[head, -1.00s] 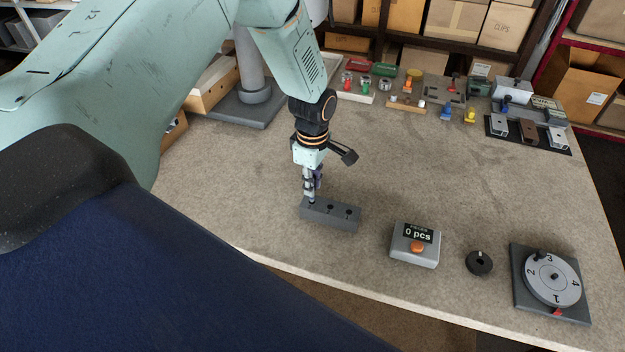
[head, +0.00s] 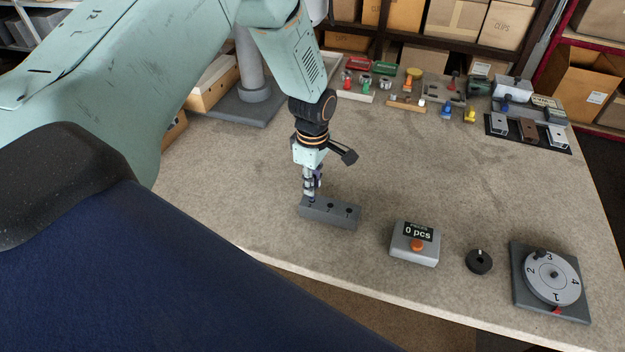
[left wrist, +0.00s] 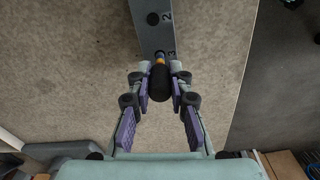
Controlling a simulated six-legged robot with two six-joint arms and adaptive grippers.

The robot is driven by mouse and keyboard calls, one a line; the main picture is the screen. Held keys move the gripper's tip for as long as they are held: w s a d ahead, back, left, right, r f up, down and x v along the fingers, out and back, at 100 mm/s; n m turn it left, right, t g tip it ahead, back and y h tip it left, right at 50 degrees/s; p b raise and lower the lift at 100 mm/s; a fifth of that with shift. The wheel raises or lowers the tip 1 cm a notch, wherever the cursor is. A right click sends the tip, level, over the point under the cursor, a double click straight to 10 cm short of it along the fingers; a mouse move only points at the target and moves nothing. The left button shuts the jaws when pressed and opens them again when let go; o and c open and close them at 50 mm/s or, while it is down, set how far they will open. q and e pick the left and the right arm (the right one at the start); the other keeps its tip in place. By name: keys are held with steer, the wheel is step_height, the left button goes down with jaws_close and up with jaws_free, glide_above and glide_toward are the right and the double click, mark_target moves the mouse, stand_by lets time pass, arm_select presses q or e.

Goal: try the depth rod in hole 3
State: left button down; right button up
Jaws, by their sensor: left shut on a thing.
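A grey block (head: 341,214) with a row of holes in its top lies on the table in the head view. My left gripper (head: 311,196) is over the block's left end. In the left wrist view my left gripper (left wrist: 159,86) is shut on the black handle of the depth rod (left wrist: 158,82), which has an orange-yellow band. The rod's far end is at hole 3, beside the number 3. I cannot tell how deep it sits. My right gripper is in neither view.
Right of the block stand a counter box (head: 415,244) reading 0 pcs with an orange button, a black round piece (head: 479,262) and a numbered dial (head: 552,279). Small parts and trays line the table's back. The middle of the table is clear.

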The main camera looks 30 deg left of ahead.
arm_select(q)
steer(key=shift+f+b, duration=0.6)
steer(key=shift+f, duration=0.55)
stand_by(1.0)
steer(key=shift+r, duration=0.15)
stand_by(0.4)
steer(key=shift+r+p, duration=1)
steer(key=shift+p, duration=0.2)
steer(key=shift+r+p, duration=0.75)
steer(key=shift+r, duration=1.15)
steer(key=shift+w, duration=0.1)
